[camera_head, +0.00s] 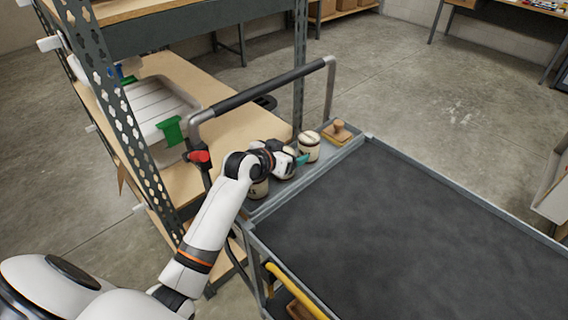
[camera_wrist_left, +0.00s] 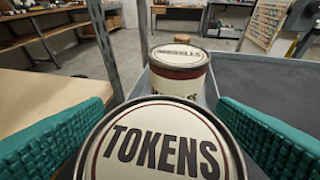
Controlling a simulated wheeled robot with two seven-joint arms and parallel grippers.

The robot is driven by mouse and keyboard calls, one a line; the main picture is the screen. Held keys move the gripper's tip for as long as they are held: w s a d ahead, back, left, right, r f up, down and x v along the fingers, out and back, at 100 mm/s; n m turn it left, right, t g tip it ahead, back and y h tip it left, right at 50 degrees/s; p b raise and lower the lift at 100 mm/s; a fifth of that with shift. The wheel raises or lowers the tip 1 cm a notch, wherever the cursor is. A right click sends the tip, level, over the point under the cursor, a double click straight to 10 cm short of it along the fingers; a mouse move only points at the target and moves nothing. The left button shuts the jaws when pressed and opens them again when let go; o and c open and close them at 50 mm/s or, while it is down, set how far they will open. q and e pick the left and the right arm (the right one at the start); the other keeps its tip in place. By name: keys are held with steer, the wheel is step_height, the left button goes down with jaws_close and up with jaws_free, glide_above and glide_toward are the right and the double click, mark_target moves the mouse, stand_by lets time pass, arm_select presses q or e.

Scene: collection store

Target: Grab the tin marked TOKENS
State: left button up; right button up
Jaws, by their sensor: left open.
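The tin marked TOKENS (camera_wrist_left: 165,142) is cream with a dark rim, and its lid fills the lower middle of the left wrist view. In the head view, the tin at my left gripper (camera_head: 294,158) is partly hidden by the hand. My left gripper is open. Its teal finger pads stand on either side of the TOKENS tin in the wrist view (camera_wrist_left: 160,135), with no clear contact visible. A second cream tin (camera_wrist_left: 178,78) with a dark red band stands just beyond it; it also shows in the head view (camera_head: 309,150).
A third tin (camera_head: 259,188) stands beside my wrist on the cart's narrow end tray. A wooden stamp-like object (camera_head: 340,131) lies at the tray's far end. The cart's dark top (camera_head: 400,230) is bare. The cart's handle (camera_head: 265,90) and a metal shelf upright (camera_head: 110,110) stand close by.

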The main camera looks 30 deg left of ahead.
arm_select(q)
steer(key=shift+c, duration=0.5)
steer(key=c, duration=1.2)
steer(key=shift+r, duration=0.1)
